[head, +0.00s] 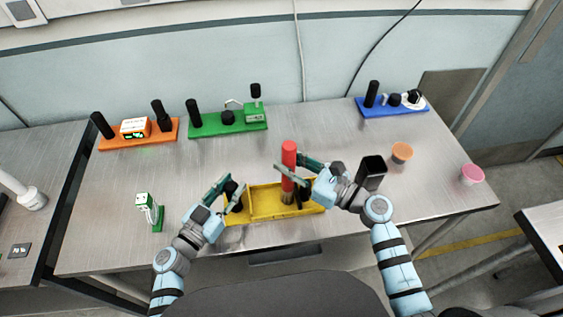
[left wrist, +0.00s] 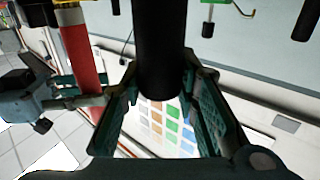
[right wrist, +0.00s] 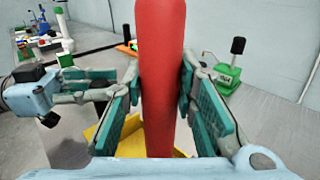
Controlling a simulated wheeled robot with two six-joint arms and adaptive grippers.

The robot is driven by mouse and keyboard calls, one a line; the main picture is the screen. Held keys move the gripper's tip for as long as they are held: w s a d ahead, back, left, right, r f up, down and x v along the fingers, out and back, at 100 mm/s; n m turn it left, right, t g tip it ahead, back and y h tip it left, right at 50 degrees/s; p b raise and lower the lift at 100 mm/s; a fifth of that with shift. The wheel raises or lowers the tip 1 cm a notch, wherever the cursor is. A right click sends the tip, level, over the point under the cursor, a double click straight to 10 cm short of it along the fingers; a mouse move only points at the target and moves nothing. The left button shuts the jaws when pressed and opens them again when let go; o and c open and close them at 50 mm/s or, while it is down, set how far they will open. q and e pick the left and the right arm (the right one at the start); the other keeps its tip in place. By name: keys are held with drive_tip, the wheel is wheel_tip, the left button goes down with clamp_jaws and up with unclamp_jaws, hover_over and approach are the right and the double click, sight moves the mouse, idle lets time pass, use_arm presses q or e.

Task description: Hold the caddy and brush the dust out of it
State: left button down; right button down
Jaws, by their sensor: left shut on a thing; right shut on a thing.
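The yellow caddy (head: 266,206) lies on the grey metal table near its front edge. My left gripper (head: 226,192) is shut on the black upright grip (left wrist: 160,45) at the caddy's left end. My right gripper (head: 292,172) is shut on the red handle of the brush (head: 289,152), which stands upright. The red handle fills the middle of the right wrist view (right wrist: 160,75), with part of the yellow caddy (right wrist: 105,130) below. No dust can be made out.
Orange (head: 138,134), green (head: 228,121) and blue (head: 392,105) modules stand along the back. A green-and-white piece (head: 150,210) stands at front left. A black box (head: 371,172), orange cup (head: 401,153) and pink cup (head: 472,174) are right. The table's middle left is clear.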

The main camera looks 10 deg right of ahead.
sight(291, 145)
drive_tip(key=shift+d, duration=0.15)
wheel_tip(291, 145, up, 7)
idle(0.6)
use_arm(q)
drive_tip(key=c, duration=1.1)
unclamp_jaws()
drive_tip(key=shift+r, duration=0.1)
